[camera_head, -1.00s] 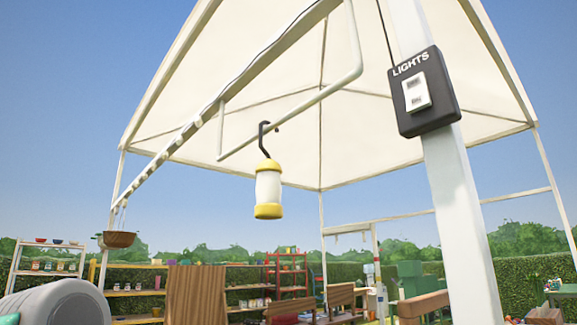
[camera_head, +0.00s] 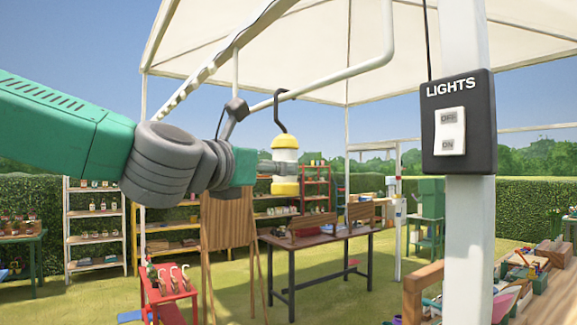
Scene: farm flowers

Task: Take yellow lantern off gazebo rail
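The yellow lantern (camera_head: 285,165), with yellow caps and a pale body, hangs upright by its dark hook (camera_head: 279,112) from the white gazebo rail (camera_head: 335,78). My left gripper (camera_head: 272,168) comes in level from the left, and its grey finger reaches the lantern's left side at mid-body. The other finger is hidden, so I cannot tell whether the gripper is closed on the lantern. My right gripper is out of view.
A white post (camera_head: 468,240) with a black LIGHTS switch box (camera_head: 459,122) stands to the right of the lantern. Behind and below are a wooden board (camera_head: 227,220), a long table (camera_head: 320,242), and shelves (camera_head: 95,228). A red stand (camera_head: 172,290) is at lower left.

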